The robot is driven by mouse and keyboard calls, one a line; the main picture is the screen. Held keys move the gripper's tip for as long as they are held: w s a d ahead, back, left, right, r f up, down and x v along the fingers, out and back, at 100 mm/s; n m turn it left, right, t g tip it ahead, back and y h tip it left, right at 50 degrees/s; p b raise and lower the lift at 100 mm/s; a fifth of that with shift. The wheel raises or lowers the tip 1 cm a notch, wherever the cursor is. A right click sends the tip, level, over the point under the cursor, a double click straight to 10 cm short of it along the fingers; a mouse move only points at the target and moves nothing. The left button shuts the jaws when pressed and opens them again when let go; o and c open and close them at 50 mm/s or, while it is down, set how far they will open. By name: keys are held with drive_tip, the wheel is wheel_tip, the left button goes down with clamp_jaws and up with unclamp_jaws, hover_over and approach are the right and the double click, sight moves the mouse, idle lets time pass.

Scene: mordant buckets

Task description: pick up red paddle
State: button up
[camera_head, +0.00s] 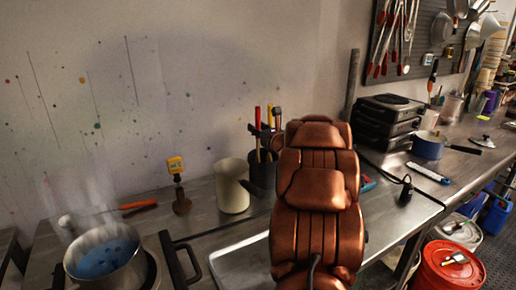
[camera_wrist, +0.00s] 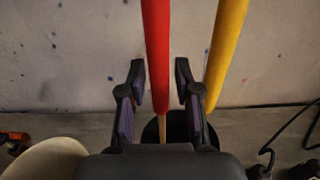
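The red paddle (camera_wrist: 157,50) stands upright in the wrist view, its long red handle passing between my two fingers. My gripper (camera_wrist: 159,72) is open, with one finger on each side of the handle and narrow gaps visible. In the head view the red paddle (camera_head: 257,118) rises from a dark pot (camera_head: 262,182) on the metal bench. A yellow-handled tool (camera_wrist: 226,50) is just right of my right finger in the wrist view.
A cream jar (camera_head: 232,188) stands left of the dark pot. Black stacked equipment (camera_head: 386,122) stands right of my arm. The wall is close behind.

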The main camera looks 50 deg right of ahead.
drive_tip(key=shift+c, duration=0.2)
clamp_jaws()
drive_tip(key=shift+r, duration=0.1)
wheel_tip(320, 180, up, 10)
drive_tip(key=shift+f, duration=0.1)
idle(0.5)
wheel_tip(320, 180, up, 6)
drive_tip(key=p, duration=0.5)
idle(0.5)
